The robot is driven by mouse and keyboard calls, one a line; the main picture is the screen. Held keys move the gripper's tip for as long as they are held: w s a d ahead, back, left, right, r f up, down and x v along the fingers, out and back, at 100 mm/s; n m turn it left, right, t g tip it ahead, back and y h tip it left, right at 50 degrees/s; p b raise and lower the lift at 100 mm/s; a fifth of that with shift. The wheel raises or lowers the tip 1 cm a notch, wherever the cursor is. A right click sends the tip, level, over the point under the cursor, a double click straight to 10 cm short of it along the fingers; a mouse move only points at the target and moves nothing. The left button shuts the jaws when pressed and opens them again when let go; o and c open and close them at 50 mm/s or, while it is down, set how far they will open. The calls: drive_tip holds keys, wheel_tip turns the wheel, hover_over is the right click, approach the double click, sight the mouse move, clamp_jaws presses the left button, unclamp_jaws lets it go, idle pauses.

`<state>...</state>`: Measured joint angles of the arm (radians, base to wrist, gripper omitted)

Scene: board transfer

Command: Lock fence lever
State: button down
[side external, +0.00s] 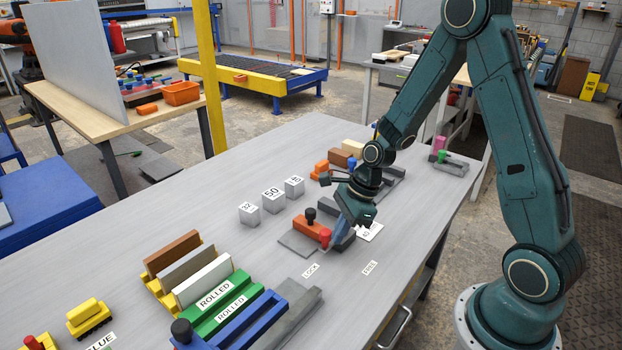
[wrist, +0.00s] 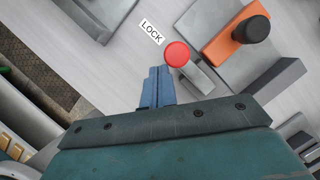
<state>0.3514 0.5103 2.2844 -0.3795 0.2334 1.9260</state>
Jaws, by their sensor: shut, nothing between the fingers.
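The fence lever is a short grey bar (wrist: 203,80) with a round red knob (wrist: 177,53), which also shows in the side view (side external: 325,236). The lever's bar is largely hidden in the side view. My gripper (wrist: 159,70) has its blue fingers together and empty, pointing down right beside the red knob; I cannot tell whether they touch it. In the side view my gripper (side external: 345,228) is just right of the knob. The LOCK label (side external: 311,270) lies on the table in front of the knob, and the FREE label (side external: 370,268) lies to its right.
An orange block with a black knob (wrist: 236,38) sits on a grey plate by the lever. Numbered grey cubes (side external: 273,201) stand behind to the left. Green ROLLED blocks (side external: 222,302) and a blue channel piece (side external: 240,318) are front left. The table around the labels is clear.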

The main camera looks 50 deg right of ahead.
drive_tip(key=shift+s, duration=0.15)
drive_tip(key=shift+s+d, duration=0.2)
drive_tip(key=shift+s, duration=0.35)
drive_tip(key=s+d+r, duration=0.1)
drive_tip(key=s+r, duration=0.5)
drive_tip(key=r, duration=0.3)
drive_tip(key=shift+d+r, duration=0.2)
drive_tip(key=shift+d, duration=0.1)
idle(0.5)
